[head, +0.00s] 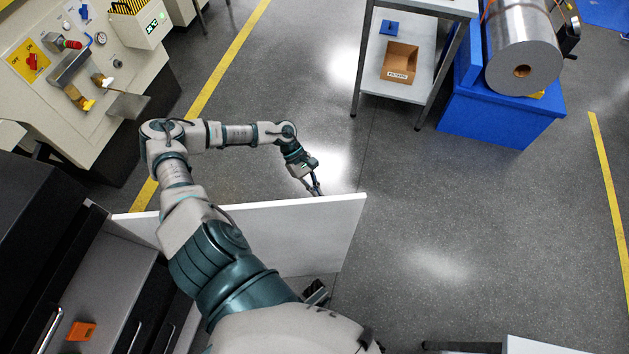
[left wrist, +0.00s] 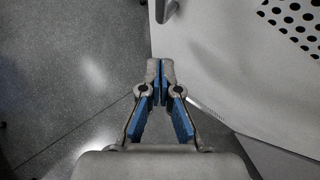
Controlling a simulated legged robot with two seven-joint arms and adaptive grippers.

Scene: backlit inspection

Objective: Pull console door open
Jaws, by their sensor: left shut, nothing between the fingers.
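The console door (head: 300,235) is a white panel that stands out from the dark console (head: 30,230) at the left, so it is open. My left gripper (head: 317,190) is at the far side of the door, near its free right end. In the left wrist view the gripper (left wrist: 160,68) is shut and empty, with its tips beside the pale door face (left wrist: 235,75). A grey handle (left wrist: 166,10) shows at the top, ahead of the fingertips and apart from them. The lower fingers are partly hidden by the door in the head view. My right gripper cannot be made out.
A control cabinet (head: 95,85) stands at the upper left. A grey shelf (head: 383,65) carries a cardboard box (head: 400,62). A blue stand (head: 490,115) holds a metal roll. An orange item (head: 80,331) lies by the console. The floor (head: 470,220) right of the door is clear.

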